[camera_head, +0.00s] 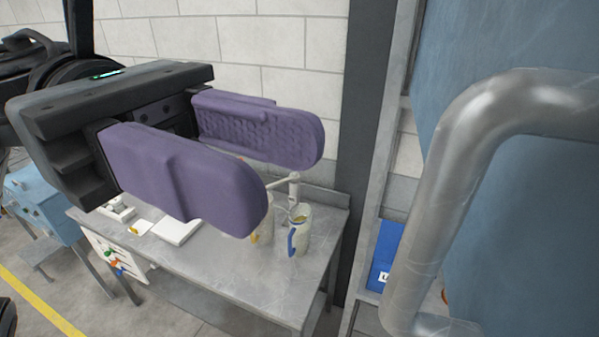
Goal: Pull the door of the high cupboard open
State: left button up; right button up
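A large blue panel (520,235), seemingly the cupboard door, fills the right side, very close to the camera. A thick bent grey metal handle (440,215) stands out from it. My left gripper (285,185) comes in from the left with two purple fingers spread apart. Nothing is between them. It is left of the handle and apart from it. My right gripper is not in view.
A grey metal upright (383,130) stands left of the panel, with a blue item (384,250) beside it. Below my gripper is a metal workbench (270,295) with jugs (299,235). A light-blue machine (45,205) stands at the left, near a yellow floor line (40,305).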

pick_arm(q)
jog(key=v, duration=0.7)
jog(key=shift+b, duration=0.45)
